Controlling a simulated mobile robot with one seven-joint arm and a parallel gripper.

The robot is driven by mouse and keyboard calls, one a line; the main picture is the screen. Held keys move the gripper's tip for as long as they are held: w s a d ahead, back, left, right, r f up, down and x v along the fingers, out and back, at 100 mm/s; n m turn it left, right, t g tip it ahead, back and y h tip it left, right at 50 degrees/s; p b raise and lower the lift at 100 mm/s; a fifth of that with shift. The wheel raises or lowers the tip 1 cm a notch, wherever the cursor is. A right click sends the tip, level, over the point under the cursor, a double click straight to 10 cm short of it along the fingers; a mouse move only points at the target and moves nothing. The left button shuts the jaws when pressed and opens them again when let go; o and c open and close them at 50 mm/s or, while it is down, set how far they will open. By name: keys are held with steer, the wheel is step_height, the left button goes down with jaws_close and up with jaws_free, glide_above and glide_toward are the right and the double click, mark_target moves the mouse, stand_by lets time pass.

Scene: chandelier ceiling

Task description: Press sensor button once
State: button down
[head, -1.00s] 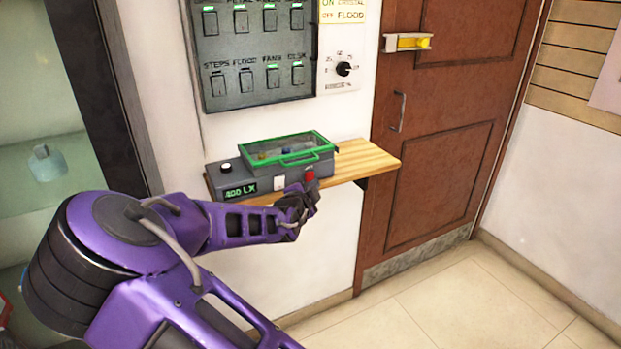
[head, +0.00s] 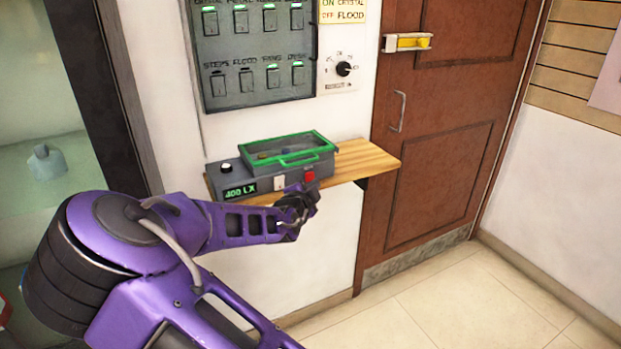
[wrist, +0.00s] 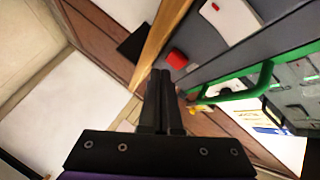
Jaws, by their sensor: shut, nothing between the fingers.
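A grey sensor box (head: 238,189) with a green-framed clear lid (head: 290,146) sits on a wooden shelf. Its front shows a lit display (head: 240,190) reading 400 LX, a white switch (head: 279,183) and a red button (head: 310,176). A round white knob (head: 226,165) is on its top left. My gripper (head: 308,194) is shut and empty, just below the red button in the head view. In the wrist view the closed fingertips (wrist: 160,76) lie beside the red button (wrist: 177,60), which is unobstructed. I cannot tell the exact gap between them.
The wooden shelf (head: 368,160) has bare room to the right of the box. A grey switch panel (head: 255,55) and a dial (head: 343,69) are on the wall above. A brown door (head: 440,130) with a yellow latch (head: 408,42) stands at the right.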

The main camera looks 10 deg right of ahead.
steer(key=shift+w, duration=0.1)
stand_by(0.3)
steer(key=shift+w+a, duration=0.15)
steer(key=shift+w, duration=0.15)
steer(key=shift+w+a, duration=0.1)
steer(key=shift+w, duration=0.4)
stand_by(0.6)
stand_by(0.4)
steer(key=shift+s+d+b, duration=0.2)
steer(key=shift+s+b, duration=0.15)
steer(key=shift+s, duration=0.55)
steer(key=shift+s+d, duration=0.25)
steer(key=shift+s, duration=0.55)
steer(key=shift+s+d, duration=0.3)
steer(key=shift+s, duration=0.5)
steer(key=shift+s+d, duration=0.25)
steer(key=shift+s, duration=0.55)
